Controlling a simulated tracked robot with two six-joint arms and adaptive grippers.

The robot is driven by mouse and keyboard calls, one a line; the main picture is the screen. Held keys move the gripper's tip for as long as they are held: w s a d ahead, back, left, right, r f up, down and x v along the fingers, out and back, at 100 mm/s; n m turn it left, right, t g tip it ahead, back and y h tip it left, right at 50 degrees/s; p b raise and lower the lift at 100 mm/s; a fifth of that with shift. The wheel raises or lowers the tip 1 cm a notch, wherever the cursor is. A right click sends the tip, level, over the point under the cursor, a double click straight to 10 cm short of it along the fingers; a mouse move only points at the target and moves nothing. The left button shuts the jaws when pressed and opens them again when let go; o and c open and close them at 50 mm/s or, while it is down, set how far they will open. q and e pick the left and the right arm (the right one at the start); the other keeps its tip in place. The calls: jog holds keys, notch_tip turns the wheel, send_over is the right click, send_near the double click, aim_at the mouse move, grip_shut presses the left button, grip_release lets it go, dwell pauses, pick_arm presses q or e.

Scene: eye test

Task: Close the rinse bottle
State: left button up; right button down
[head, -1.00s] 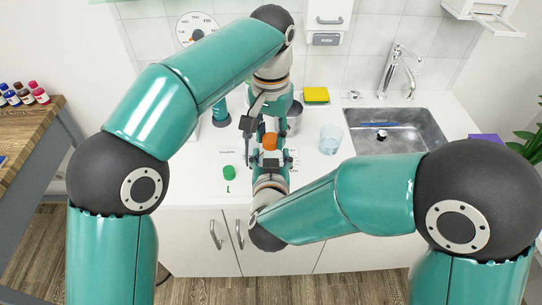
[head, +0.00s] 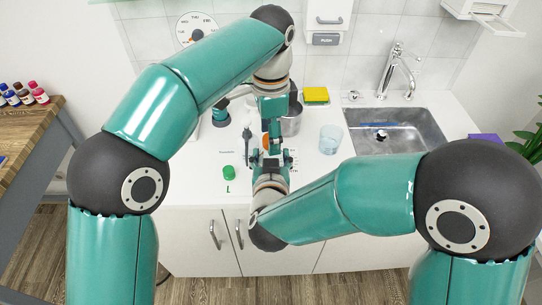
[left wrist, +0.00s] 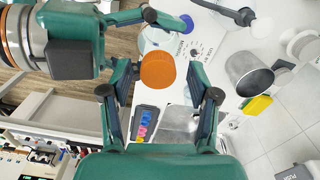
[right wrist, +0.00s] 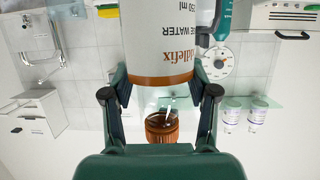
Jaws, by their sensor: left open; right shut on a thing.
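The rinse bottle (right wrist: 170,40) is white with an orange band and lettering, and looks large in the right wrist view. My right gripper (right wrist: 161,92) is shut on it, one finger at each side. A round orange piece (left wrist: 157,70) shows from above in the left wrist view and partly in the head view (head: 266,141). I cannot tell whether it is seated on the bottle. My left gripper (left wrist: 160,94) is open, its fingers on either side of the orange piece, apart from it. In the head view the left gripper (head: 271,128) is above the right one, hiding much of the bottle.
A metal cup (head: 291,122), a clear glass (head: 330,138) and a yellow sponge (head: 316,95) stand behind and to the right. The sink (head: 398,128) is further right.

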pick_arm(q)
jog(key=shift+r, duration=2.25)
jog(key=shift+c, duration=0.4)
